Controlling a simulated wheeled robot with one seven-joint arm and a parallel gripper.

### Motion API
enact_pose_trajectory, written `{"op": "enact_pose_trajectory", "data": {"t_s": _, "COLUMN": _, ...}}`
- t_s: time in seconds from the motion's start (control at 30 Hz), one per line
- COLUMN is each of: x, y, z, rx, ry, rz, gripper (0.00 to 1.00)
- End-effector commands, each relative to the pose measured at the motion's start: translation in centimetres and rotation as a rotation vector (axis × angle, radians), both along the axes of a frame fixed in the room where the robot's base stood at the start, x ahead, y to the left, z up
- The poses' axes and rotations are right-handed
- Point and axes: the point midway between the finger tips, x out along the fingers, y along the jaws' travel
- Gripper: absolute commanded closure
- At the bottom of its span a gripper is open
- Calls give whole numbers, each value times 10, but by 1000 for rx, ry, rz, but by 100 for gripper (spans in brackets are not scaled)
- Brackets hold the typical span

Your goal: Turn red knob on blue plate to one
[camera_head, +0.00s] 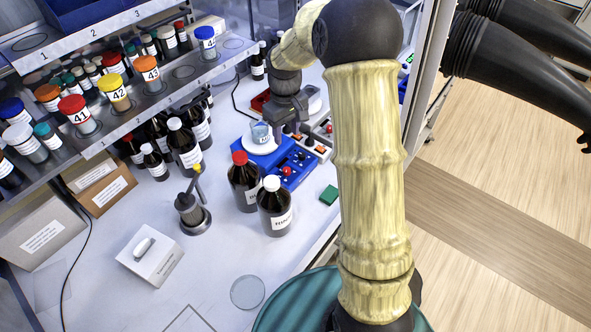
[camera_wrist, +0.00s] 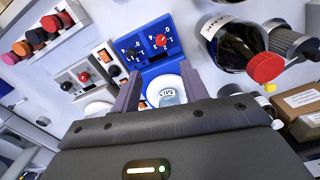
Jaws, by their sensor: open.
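The blue plate (camera_head: 296,161) lies on the bench right of the centre, with the red knob (camera_head: 287,171) on it. The number the red knob points to is too small to read surely. My gripper (camera_wrist: 160,70) is open, with nothing gripped. Its fingers appear below the red knob in the wrist view, apart from it. In the head view my gripper (camera_head: 290,127) is partly hidden by my arm.
A labelled beaker (camera_head: 261,133) stands on a white round pan beside the plate. A red-capped bottle (camera_head: 243,185) and a white-capped bottle (camera_head: 274,210) stand close in front. A grey panel (camera_wrist: 80,76) with another red knob is near. A bottle shelf (camera_head: 140,110) is at left.

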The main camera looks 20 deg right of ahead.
Motion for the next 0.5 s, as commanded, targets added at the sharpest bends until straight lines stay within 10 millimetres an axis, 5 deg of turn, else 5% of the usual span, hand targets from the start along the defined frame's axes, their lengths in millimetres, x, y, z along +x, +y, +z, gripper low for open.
{"op": "enact_pose_trajectory", "data": {"t_s": 0.5, "x": -2, "y": 0, "z": -89, "rx": 1, "ry": 6, "rz": -1, "gripper": 56}}
